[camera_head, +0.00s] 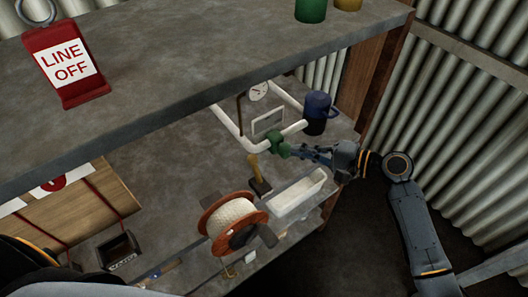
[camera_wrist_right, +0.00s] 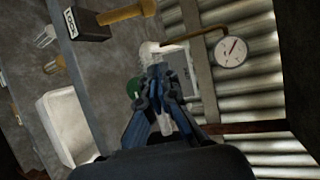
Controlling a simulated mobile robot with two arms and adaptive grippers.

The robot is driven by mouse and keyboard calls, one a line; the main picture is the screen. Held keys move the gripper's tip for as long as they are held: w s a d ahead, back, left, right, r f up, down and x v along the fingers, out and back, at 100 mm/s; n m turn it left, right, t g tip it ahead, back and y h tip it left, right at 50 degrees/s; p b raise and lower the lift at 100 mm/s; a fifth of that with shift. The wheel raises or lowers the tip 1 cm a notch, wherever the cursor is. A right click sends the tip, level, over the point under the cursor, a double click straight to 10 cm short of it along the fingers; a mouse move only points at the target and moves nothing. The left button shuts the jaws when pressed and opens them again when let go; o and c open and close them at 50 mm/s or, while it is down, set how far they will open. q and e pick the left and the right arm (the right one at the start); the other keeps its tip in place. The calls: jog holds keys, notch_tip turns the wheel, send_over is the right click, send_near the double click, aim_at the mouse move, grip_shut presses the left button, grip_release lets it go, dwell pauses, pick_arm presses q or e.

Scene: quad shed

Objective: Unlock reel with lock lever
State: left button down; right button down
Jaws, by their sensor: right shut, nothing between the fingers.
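The reel (camera_head: 232,217), with orange-brown flanges and pale line wound on it, stands on the lower shelf in the head view. Behind it is the lock lever, a yellow-brown handle (camera_head: 253,167) on a dark base (camera_head: 261,187); the right wrist view shows the base marked LOCK (camera_wrist_right: 82,22) and the handle (camera_wrist_right: 121,14). My right gripper (camera_head: 291,150) is shut and empty, to the right of the lever and apart from it, by a green fitting (camera_head: 277,144) on the white pipe. It also shows in the right wrist view (camera_wrist_right: 155,72). My left arm enters at bottom left; its fingers are unclear.
A white tray (camera_head: 297,193) lies right of the reel. A dark blue mug (camera_head: 318,112), white pipes and a gauge (camera_head: 258,91) stand behind. The upper shelf (camera_head: 190,72) overhangs and bears a red LINE OFF sign (camera_head: 67,65).

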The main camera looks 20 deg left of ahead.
aim_at(257, 171)
jog(key=shift+a+r, duration=0.1)
jog(key=p+x, duration=0.1)
jog(key=x, duration=0.8)
jog(key=shift+a+p, duration=0.1)
jog(key=shift+p, duration=0.2)
jog(key=s+p, duration=0.1)
jog(key=s, duration=0.1)
jog(key=s+p, duration=0.1)
jog(key=shift+s+a+r+p, duration=0.1)
jog(key=shift+s+r+p, duration=0.15)
jog(key=shift+s+p, duration=0.1)
